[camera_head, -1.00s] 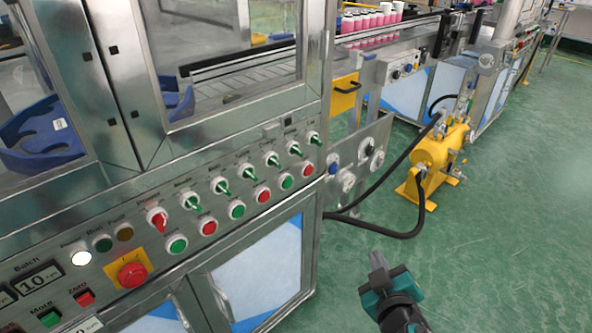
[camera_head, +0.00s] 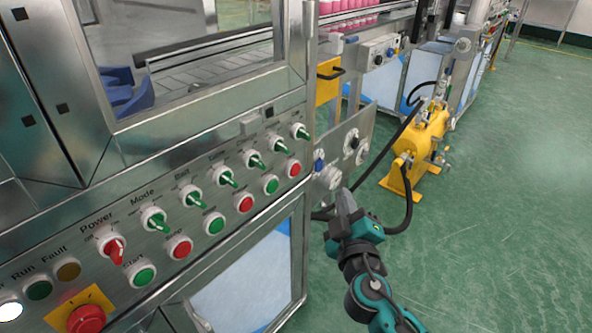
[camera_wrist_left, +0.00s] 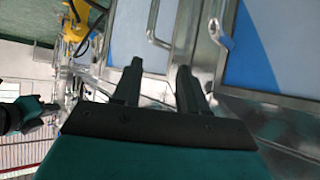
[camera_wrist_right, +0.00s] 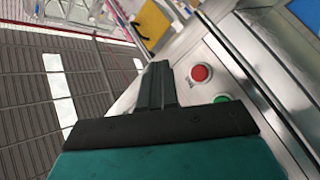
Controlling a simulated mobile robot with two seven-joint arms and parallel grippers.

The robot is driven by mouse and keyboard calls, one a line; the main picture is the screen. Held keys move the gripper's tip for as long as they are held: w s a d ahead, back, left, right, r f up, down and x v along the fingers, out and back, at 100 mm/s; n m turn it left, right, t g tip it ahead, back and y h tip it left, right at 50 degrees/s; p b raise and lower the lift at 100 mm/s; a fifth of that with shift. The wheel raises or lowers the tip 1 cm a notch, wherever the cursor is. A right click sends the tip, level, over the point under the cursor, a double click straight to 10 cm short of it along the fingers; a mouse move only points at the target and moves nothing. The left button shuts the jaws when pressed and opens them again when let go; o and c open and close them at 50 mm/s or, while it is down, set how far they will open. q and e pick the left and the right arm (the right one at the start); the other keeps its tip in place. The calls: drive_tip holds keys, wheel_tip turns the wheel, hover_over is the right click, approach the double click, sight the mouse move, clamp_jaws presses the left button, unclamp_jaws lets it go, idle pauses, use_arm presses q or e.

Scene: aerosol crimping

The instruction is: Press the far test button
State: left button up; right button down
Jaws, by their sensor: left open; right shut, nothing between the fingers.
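The sloped control panel (camera_head: 195,222) carries a row of green switches above red and green push buttons. At its far end are a red button (camera_head: 293,168) and a green button (camera_head: 270,184); their labels are too small to read. My right gripper (camera_head: 345,201) is shut and empty, right of the panel's far end and apart from these buttons. In the right wrist view, the red button (camera_wrist_right: 201,73) and green button (camera_wrist_right: 221,98) lie just right of the fingertips. My left gripper (camera_wrist_left: 157,78) is open and empty, seen only in the left wrist view, near cabinet door handles.
A red emergency knob (camera_head: 86,319) and a red power switch (camera_head: 113,250) are on the near panel. Beyond the panel's end are a side plate with gauges (camera_head: 352,143), a yellow bracket (camera_head: 328,82), black hoses and a yellow tank (camera_head: 425,138). Green floor at right is clear.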

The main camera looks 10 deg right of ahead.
sight(295, 170)
drive_tip(key=w+a, duration=0.5)
drive_tip(key=w, duration=0.2)
drive_tip(key=shift+a+b, duration=0.15)
drive_tip(key=shift+b, duration=0.2)
idle(0.7)
idle(0.8)
idle(0.4)
drive_tip(key=shift+w+a+b, duration=0.3)
drive_tip(key=shift+b, duration=0.1)
